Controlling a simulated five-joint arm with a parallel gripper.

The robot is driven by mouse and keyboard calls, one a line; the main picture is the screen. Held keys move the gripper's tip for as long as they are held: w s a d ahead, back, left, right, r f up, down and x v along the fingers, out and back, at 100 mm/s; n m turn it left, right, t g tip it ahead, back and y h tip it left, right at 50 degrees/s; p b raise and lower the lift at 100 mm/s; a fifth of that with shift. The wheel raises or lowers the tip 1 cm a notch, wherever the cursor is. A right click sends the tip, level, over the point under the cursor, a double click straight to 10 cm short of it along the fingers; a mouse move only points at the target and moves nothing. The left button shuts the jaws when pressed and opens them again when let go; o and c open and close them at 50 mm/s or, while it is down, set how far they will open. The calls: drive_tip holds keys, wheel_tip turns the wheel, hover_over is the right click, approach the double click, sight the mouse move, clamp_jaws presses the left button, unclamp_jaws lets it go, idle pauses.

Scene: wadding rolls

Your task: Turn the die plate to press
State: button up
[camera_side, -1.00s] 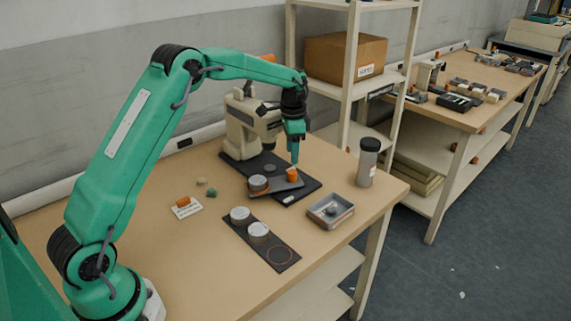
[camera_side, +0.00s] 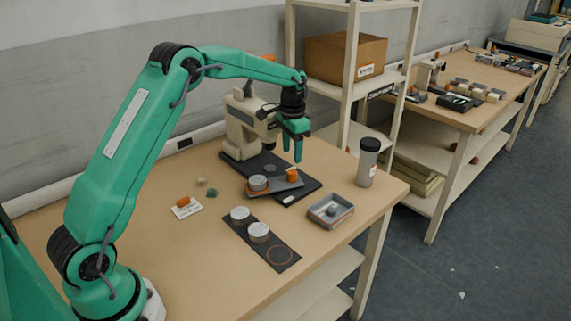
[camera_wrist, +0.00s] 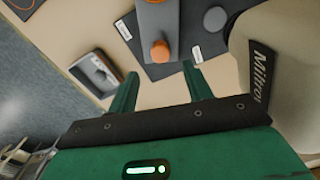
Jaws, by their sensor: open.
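The grey die plate (camera_side: 275,186) lies on the black base of the press (camera_side: 243,125). An upright orange knob (camera_side: 292,175) stands at its right end and a round metal piece (camera_side: 257,184) at its left end. My gripper (camera_side: 292,157) is open and empty, just above the knob and close to it. In the wrist view the die plate (camera_wrist: 158,18) extends away from me, and the orange knob (camera_wrist: 160,52) shows just beyond the gap between the fingertips (camera_wrist: 163,69). The metal piece is out of that view.
A black strip (camera_side: 280,252) with two metal-topped rolls (camera_side: 258,232) lies in front. A grey tray (camera_side: 330,211) and a dark-capped bottle (camera_side: 368,162) stand to the right. A small card with an orange piece (camera_side: 186,205) lies left. The press column (camera_wrist: 285,60) is close on the right in the wrist view.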

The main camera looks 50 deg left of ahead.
sight(292, 171)
drive_tip(key=shift+f, duration=0.15)
drive_tip(key=shift+f, duration=3.8)
clamp_jaws()
